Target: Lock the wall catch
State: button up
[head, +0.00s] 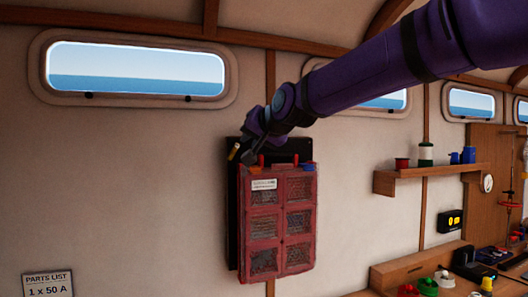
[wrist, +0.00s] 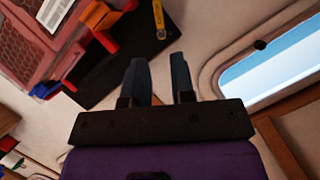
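A red case (head: 280,222) with mesh panels and a white label hangs on a black wall plate (head: 303,146). It also shows at the top left of the wrist view (wrist: 38,38). Orange, red and blue pieces sit along its top edge. A small yellow bar (head: 233,152) is at the plate's upper left; it also shows in the wrist view (wrist: 159,20). It may be the wall catch; its state is unclear. My gripper (head: 248,156) is just above the case's top left corner. In the wrist view its fingers (wrist: 157,68) are apart with nothing between them.
A window (head: 135,72) is on the wall at upper left. A wooden shelf (head: 425,180) with spools and blue cups is at right, above a cluttered bench. A parts list sign (head: 48,285) is at lower left. The wall left of the case is clear.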

aim_at(234, 152)
jog(key=x, duration=1)
jog(key=shift+w, duration=0.3)
jog(key=shift+c, duration=0.4)
grip_shut()
